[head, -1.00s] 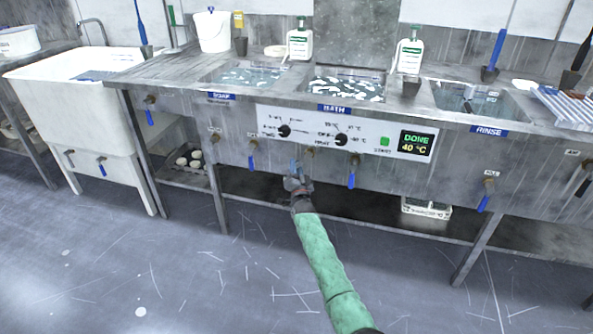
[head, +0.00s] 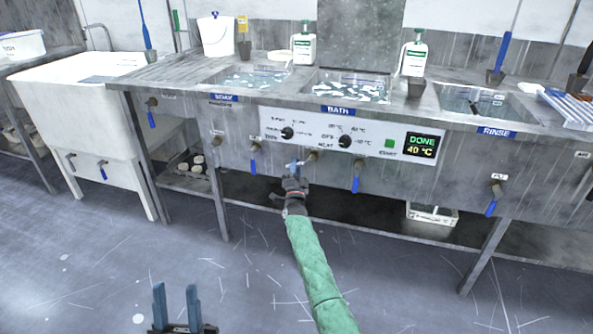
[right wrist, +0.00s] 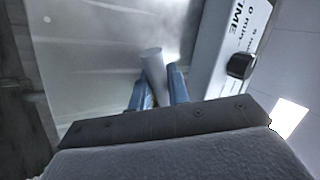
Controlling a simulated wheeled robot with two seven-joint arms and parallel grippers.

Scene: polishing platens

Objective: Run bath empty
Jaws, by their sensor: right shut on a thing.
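The bath (head: 330,75) is the middle basin of the steel bench, with white flecks or foam on its liquid. Its front panel (head: 380,146) has black knobs and a display reading DONE 40 °C. My right gripper (head: 295,168) is below the panel, shut on a small valve handle that it mostly hides. In the right wrist view, the gripper's blue fingers (right wrist: 156,88) close around a pale cylindrical piece (right wrist: 154,66), close to the panel. My left gripper (head: 176,303) is open and empty, low over the floor, far from the bench.
Other blue-handled valves hang along the bench front, one left (head: 253,165) and one right (head: 357,180) of my right gripper. A white crate (head: 432,214) sits on the lower shelf. The floor is clear.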

